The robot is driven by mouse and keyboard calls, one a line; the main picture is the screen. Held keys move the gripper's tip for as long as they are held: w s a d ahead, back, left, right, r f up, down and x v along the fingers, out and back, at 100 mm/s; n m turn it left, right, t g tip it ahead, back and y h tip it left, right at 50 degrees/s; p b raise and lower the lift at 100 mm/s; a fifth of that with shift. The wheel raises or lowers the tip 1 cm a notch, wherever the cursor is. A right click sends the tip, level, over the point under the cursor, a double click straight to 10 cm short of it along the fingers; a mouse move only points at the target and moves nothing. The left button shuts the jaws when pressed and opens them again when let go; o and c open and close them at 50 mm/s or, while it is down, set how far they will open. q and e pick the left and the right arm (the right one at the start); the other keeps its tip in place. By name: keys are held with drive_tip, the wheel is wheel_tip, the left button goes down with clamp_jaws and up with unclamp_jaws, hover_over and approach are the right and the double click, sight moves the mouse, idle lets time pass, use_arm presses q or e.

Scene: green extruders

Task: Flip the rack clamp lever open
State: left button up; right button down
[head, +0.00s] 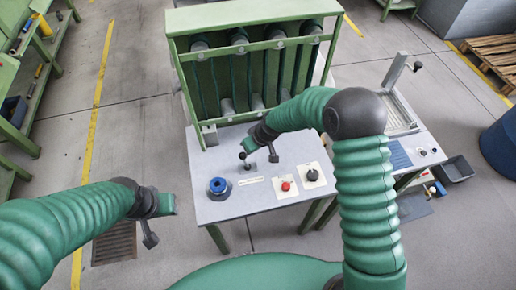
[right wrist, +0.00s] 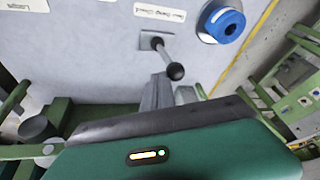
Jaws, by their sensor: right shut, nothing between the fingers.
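The rack clamp lever is a short metal rod with a black ball knob on a small base plate on the grey tabletop. It shows in the right wrist view (right wrist: 168,58) and, small, in the head view (head: 244,158). Its knob points toward my right gripper. My right gripper (head: 272,156) is above the tabletop beside the lever. In the right wrist view its grey fingers (right wrist: 168,94) are shut and empty, just below the knob; whether they touch it I cannot tell. My left gripper (head: 151,239) is away from the table at the left, its fingers too small to read.
A green rack (head: 250,75) stands behind the tabletop (head: 222,150). A blue spool (head: 218,187), a red button (head: 286,186) and a black knob (head: 312,175) sit near the front. A second station (head: 400,110) stands at right.

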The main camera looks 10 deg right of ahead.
sight(240, 154)
drive_tip(key=shift+a+f, duration=0.1)
drive_tip(key=shift+a, duration=0.55)
drive_tip(key=shift+s+a, duration=0.1)
drive_tip(key=shift+a, duration=0.25)
drive_tip(key=shift+s+a, duration=0.15)
drive_tip(key=shift+a, duration=0.5)
use_arm(q)
drive_tip(key=shift+d+f, duration=0.1)
drive_tip(key=shift+d, duration=0.5)
drive_tip(key=shift+d, duration=0.15)
